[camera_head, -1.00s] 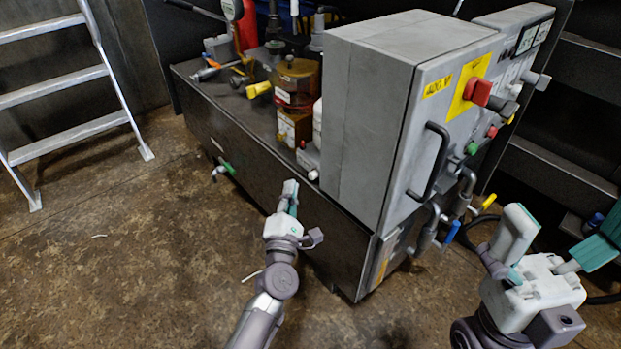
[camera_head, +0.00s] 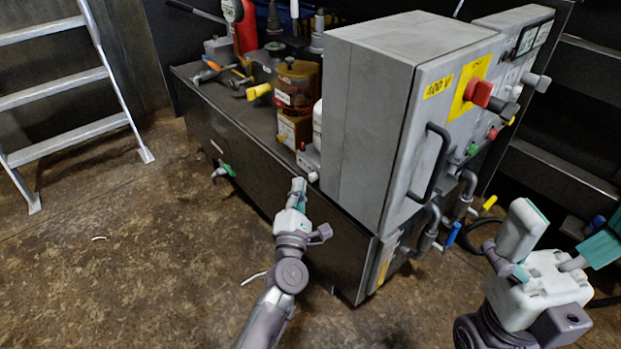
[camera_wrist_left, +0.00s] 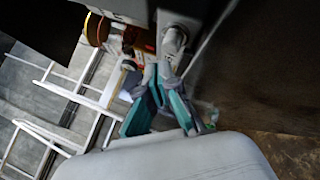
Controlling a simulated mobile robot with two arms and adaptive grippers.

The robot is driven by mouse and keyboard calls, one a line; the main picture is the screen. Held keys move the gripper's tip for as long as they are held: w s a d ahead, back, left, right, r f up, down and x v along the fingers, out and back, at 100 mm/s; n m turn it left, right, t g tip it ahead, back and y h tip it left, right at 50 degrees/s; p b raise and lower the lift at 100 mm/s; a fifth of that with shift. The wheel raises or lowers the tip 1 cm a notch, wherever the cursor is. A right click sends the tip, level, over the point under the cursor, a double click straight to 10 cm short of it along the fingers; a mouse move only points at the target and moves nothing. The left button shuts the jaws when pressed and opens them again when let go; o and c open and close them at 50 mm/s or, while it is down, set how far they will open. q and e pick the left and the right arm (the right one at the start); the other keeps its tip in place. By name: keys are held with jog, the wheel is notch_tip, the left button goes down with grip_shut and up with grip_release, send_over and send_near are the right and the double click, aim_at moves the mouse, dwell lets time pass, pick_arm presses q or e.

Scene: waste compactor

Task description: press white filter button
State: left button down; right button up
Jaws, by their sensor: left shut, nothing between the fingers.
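A small white knob (camera_head: 313,176), likely the white filter button, sits low on a pale fitting (camera_head: 308,158) at the front edge of the dark bench, left of the grey cabinet. My left gripper (camera_head: 298,185) is shut and empty, just below and left of the knob in the head view; I cannot tell if they touch. In the left wrist view its fingertips (camera_wrist_left: 162,68) point up toward a pale rounded part (camera_wrist_left: 174,40), which I cannot identify surely. My right gripper (camera_head: 560,245) is open and empty at the lower right, its fingers spread apart.
The grey cabinet (camera_head: 365,120) with a black handle (camera_head: 432,160) and red switch (camera_head: 480,93) stands right of my left gripper. An amber jar (camera_head: 297,85) stands on the bench behind the fitting. A ladder (camera_head: 70,90) is at the left.

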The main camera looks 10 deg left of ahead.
pick_arm(q)
jog(key=shift+w+d, duration=0.1)
jog(key=shift+w, duration=0.05)
dwell(0.7)
jog(key=shift+w+d, duration=0.15)
jog(key=shift+w, duration=0.05)
dwell(0.4)
jog(key=shift+w+d, duration=0.25)
jog(key=shift+w, duration=0.1)
dwell(0.4)
jog(key=shift+s, duration=0.1)
jog(key=shift+s+a, duration=0.5)
jog(key=shift+s, duration=0.15)
